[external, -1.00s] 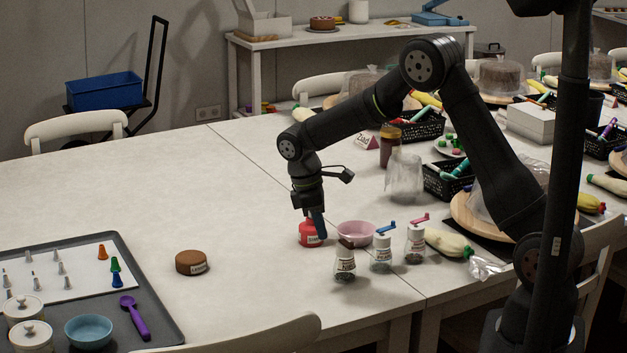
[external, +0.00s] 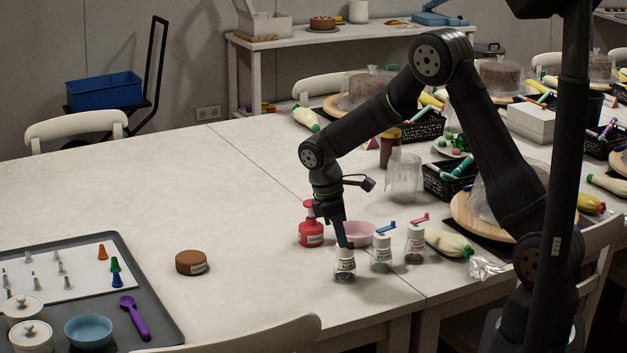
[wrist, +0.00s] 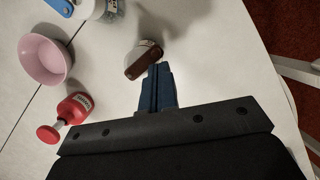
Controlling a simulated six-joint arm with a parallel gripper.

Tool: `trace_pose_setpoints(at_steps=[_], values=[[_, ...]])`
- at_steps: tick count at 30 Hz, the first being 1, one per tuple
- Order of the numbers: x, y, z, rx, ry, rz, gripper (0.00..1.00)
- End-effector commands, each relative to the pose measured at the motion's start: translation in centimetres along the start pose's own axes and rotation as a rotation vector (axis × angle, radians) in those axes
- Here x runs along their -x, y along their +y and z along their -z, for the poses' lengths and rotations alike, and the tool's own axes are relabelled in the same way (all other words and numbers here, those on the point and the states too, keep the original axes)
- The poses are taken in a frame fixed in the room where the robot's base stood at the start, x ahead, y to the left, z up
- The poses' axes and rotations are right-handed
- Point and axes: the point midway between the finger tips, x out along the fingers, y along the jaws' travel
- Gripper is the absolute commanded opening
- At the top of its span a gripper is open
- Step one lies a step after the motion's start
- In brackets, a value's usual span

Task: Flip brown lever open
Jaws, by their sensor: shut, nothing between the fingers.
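The brown lever (wrist: 143,62) sits on top of a small white-capped jar (external: 345,266), the leftmost of three similar jars. In the wrist view the lever lies across the side of the cap nearest my fingers. My gripper (external: 345,242) points down at the top of this jar in the external view and hides most of the lever there. Its blue fingers (wrist: 159,72) are shut and empty, with the tips right beside the lever's end; I cannot tell whether they touch it.
Jars with a blue lever (external: 386,226) and a pink lever (external: 419,218) stand close to the right. A pink bowl (wrist: 45,60) and a red bottle (external: 311,233) stand behind and left. The table to the left is clear up to a small brown cake (external: 191,262).

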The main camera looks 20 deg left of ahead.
Motion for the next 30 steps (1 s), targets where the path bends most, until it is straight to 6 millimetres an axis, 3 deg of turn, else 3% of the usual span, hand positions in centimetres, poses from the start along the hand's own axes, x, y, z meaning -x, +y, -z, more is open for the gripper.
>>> trace_pose_setpoints(at_steps=[20, 30], values=[[-0.1, 0.0, -0.5, 0.12, 0.0, -0.031, 0.0], [-0.3, 0.0, -1.2, 0.304, 0.0, -0.077, 0.0]])
